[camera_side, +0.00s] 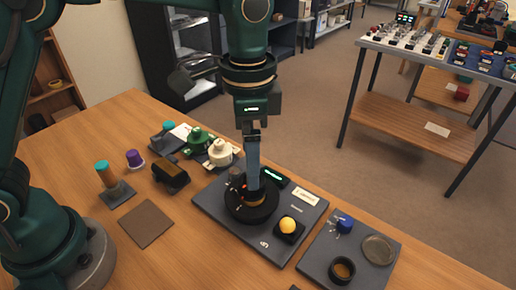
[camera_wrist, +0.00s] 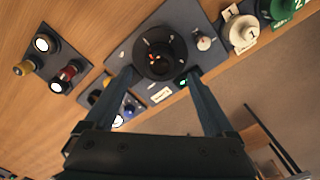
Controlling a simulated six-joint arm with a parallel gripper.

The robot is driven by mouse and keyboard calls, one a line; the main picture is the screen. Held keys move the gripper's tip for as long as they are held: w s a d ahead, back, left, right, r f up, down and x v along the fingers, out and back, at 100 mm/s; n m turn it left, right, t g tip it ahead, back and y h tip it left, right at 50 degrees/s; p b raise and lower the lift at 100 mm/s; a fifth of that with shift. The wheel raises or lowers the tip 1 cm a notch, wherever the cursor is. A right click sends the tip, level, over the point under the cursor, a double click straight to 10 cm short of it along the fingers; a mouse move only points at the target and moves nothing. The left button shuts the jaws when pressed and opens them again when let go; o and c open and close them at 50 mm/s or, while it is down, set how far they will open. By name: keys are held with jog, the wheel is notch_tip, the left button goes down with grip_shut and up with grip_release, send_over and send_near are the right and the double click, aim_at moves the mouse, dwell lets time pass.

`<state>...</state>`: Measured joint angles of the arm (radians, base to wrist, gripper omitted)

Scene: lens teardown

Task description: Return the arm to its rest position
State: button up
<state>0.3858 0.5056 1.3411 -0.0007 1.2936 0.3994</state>
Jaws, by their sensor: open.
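My gripper (camera_side: 254,192) points straight down over a dark round fixture (camera_side: 238,205) on a grey plate (camera_side: 214,206). In the wrist view the two fingers of my gripper (camera_wrist: 160,76) stand wide apart with nothing between their tips. The round fixture (camera_wrist: 150,62) lies just beyond the tips, with small red and light marks in its middle. In the side view the fingers overlap the fixture, and I cannot tell the exact height of the gap or whether they touch.
The plate also bears a yellow ball-like knob (camera_side: 288,225). A second plate (camera_side: 318,258) with a blue knob and rings lies to the right. Green (camera_side: 197,141) and cream (camera_side: 220,152) pieces stand behind left. A brown mat (camera_side: 146,224) lies front left, by bare tabletop.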

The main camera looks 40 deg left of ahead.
jog(key=shift+a+r, duration=0.1)
jog(key=shift+r, duration=0.05)
jog(key=r, duration=0.1)
jog(key=a+r, duration=0.1)
jog(key=t, duration=0.1)
jog(key=shift+w+a+r+n, duration=0.15)
jog(key=shift+w+r+n, duration=0.15)
jog(key=shift+r, duration=0.1)
jog(key=s+a+r+n+t, duration=0.3)
jog(key=s+a+r, duration=0.3)
jog(key=a, duration=0.1)
jog(key=s+a+f+n+t, duration=0.1)
jog(key=s+a+f+n, duration=0.2)
jog(key=s+f+n, duration=0.2)
jog(key=shift+s+a+t, duration=0.2)
jog(key=shift+s+t, duration=0.1)
jog(key=shift+s, duration=0.8)
